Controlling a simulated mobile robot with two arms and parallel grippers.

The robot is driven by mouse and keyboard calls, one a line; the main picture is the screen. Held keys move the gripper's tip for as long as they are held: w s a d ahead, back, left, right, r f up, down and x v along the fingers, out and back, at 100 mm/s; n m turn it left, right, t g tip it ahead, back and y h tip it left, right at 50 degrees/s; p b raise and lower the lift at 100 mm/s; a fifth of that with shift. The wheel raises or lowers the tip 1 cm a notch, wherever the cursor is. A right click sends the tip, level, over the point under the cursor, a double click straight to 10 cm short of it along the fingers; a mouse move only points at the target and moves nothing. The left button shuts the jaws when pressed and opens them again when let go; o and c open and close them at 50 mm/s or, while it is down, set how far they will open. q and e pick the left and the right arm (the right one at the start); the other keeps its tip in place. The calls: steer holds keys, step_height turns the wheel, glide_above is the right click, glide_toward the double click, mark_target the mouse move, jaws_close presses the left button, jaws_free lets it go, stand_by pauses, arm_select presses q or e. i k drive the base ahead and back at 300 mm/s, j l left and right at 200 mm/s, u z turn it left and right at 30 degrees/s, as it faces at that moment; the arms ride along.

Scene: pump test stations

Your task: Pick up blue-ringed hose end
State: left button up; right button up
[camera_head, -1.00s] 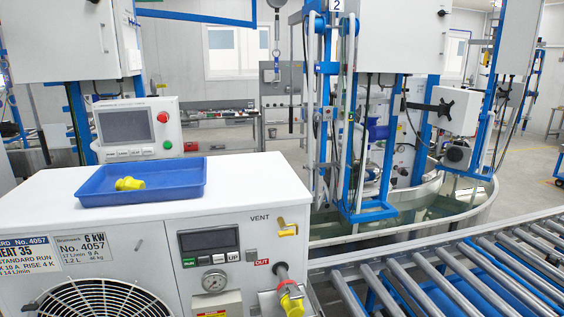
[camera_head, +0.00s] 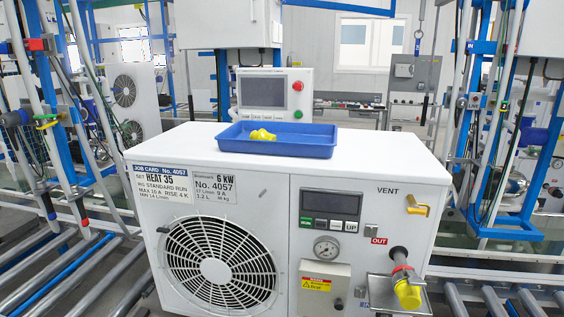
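Two pale hoses hang at the left of the head view. One ends low in a dark hose end (camera_head: 50,214) that seems to carry a blue band, but it is too small to be sure. The other hose end (camera_head: 85,230), just right of it, shows a red band. Both hang in front of the roller conveyor at the left of the white test unit (camera_head: 370,165). Neither of my grippers is in view.
A blue tray (camera_head: 300,143) with yellow caps (camera_head: 262,135) lies on the unit. Rollers (camera_head: 95,275) run on both sides. A control panel (camera_head: 272,92) stands behind.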

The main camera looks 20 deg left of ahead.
mark_target(41, 186)
steer(key=u, duration=2.2)
steer(key=z, duration=0.9)
steer(key=l+z, duration=0.1)
steer(key=z, duration=0.35)
steer(key=i+z, duration=0.1)
steer(key=z, duration=0.8)
steer(key=u, duration=2.3)
steer(key=i+j, duration=0.8)
